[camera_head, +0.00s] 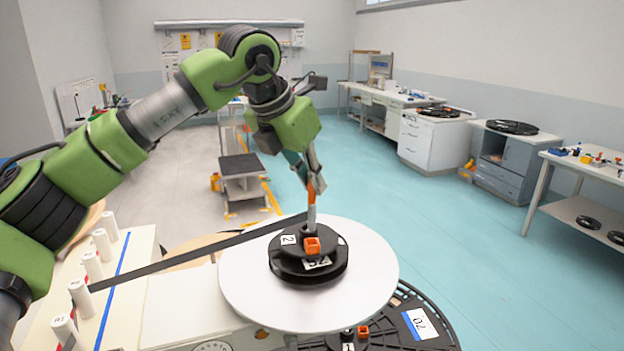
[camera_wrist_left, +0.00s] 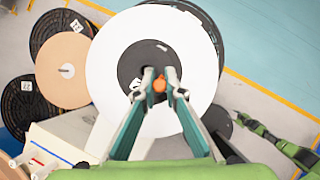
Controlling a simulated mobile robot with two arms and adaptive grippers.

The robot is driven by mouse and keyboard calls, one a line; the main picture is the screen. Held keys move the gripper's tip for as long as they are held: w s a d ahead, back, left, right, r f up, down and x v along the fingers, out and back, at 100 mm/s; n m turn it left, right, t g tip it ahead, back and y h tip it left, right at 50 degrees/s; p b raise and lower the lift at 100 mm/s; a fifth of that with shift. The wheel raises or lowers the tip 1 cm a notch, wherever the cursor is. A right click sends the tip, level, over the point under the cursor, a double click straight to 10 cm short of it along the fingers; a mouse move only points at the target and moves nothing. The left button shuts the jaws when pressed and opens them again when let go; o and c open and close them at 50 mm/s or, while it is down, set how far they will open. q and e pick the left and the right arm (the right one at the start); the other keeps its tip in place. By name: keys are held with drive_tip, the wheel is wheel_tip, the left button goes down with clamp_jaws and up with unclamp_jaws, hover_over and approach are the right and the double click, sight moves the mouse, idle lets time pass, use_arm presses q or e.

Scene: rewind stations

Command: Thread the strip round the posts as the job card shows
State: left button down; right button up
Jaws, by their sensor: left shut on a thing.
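My left gripper (camera_head: 315,184) is shut on an upright orange handle (camera_head: 311,197) above the black reel (camera_head: 308,268). In the left wrist view the orange handle (camera_wrist_left: 159,85) sits between the two fingertips (camera_wrist_left: 160,74). The reel lies on a round white disc (camera_head: 365,275). Whether the strip wraps a post is unclear. My right arm (camera_wrist_left: 290,148) shows small in the left wrist view.
A blue line (camera_head: 113,270) runs beside the posts. A large black reel (camera_head: 415,318) lies below the disc's right edge. More black reels and a tan disc (camera_wrist_left: 62,70) show in the left wrist view. Benches line the right wall; the teal floor between is clear.

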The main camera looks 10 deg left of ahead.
sight(309, 195)
use_arm(q)
drive_tip(key=shift+f+b, duration=0.9)
drive_tip(key=shift+f, duration=0.2)
drive_tip(key=shift+f+b, duration=0.9)
drive_tip(key=shift+f, duration=0.2)
drive_tip(key=c, duration=2)
unclamp_jaws()
drive_tip(key=shift+c, duration=0.2)
drive_tip(key=shift+r, duration=0.1)
